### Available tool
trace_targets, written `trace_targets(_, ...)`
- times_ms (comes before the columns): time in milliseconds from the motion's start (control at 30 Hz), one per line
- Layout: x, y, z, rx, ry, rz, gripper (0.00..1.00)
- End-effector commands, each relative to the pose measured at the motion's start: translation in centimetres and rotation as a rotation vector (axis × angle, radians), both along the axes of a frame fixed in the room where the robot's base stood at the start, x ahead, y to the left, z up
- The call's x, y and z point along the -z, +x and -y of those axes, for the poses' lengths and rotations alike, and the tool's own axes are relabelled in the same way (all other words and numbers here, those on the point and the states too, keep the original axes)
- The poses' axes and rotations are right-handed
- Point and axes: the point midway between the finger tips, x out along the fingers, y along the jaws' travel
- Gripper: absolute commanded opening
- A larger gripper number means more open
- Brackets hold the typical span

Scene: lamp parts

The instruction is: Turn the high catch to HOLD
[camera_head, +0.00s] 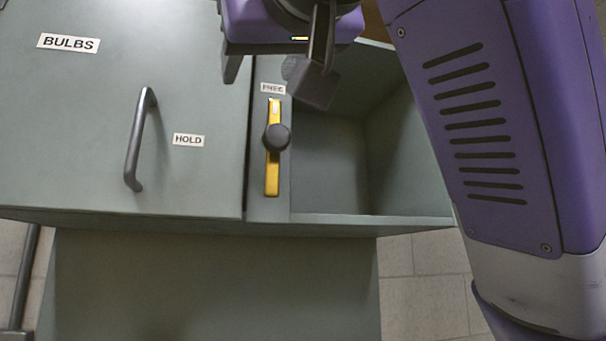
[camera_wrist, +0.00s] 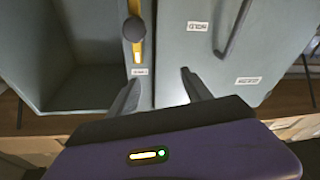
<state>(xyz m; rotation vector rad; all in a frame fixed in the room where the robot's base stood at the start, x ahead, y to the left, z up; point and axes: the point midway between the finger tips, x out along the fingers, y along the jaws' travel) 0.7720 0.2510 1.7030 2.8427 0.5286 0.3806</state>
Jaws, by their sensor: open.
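The catch is a yellow bar (camera_head: 272,178) with a dark round knob (camera_head: 277,137). It stands upright on the narrow post between the shut door and an open compartment. Its upper end points at the FREE label (camera_head: 272,88); the HOLD label (camera_head: 188,140) is on the door to its left. My gripper (camera_head: 275,78) is above the catch in the head view, open and empty. In the wrist view the fingers (camera_wrist: 160,77) are apart, below the inverted FREE label (camera_wrist: 139,72), and the knob (camera_wrist: 134,29) is beyond them. The fingers appear clear of the knob.
The door (camera_head: 70,120) is marked BULBS (camera_head: 68,42) and has a dark bar handle (camera_head: 139,140) left of HOLD. The open compartment (camera_head: 330,165) right of the catch looks empty. My purple arm covers the right side of the head view.

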Motion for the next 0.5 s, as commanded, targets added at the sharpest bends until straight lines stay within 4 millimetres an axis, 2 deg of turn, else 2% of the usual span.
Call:
trace_targets(33, 1.4, 0.9, 0.4, 0.025, -0.005, -0.058, 0.57)
trace_targets(200, 4.2, 2.1, 1.7, 0.086, -0.008, -0.186, 0.57)
trace_targets(367, 5.1, 2.7, 2.3, 0.112, 0.000, -0.231, 0.57)
trace_targets(500, 5.0, 4.3, 1.8, 0.111, 0.003, -0.231, 0.57)
